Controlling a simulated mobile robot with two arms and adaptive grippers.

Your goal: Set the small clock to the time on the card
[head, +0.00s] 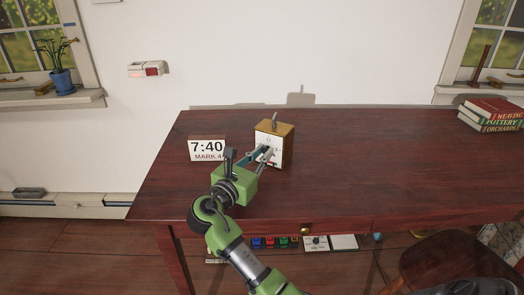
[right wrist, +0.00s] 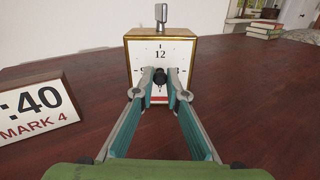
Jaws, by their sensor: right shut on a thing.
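The small clock (head: 287,150) stands upright on the dark wooden table, a gold-brown box with a white face. In the right wrist view the clock (right wrist: 143,47) shows a 12 at the top of its dial and a grey knob on its top. My right gripper (head: 268,155) is at the clock's face. In the right wrist view its fingertips (right wrist: 160,77) are shut on a dark knob at the dial's centre. The fingers hide much of the dial, and I cannot read the hands. The card (head: 207,149) stands left of the clock and reads 7:40, MARK 4. My left gripper is not in view.
The table (head: 390,165) is clear to the right of the clock, up to a stack of books (head: 492,115) at the far right. A chair (head: 455,262) stands at the front right. Small coloured items (head: 275,242) show below the table's front edge.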

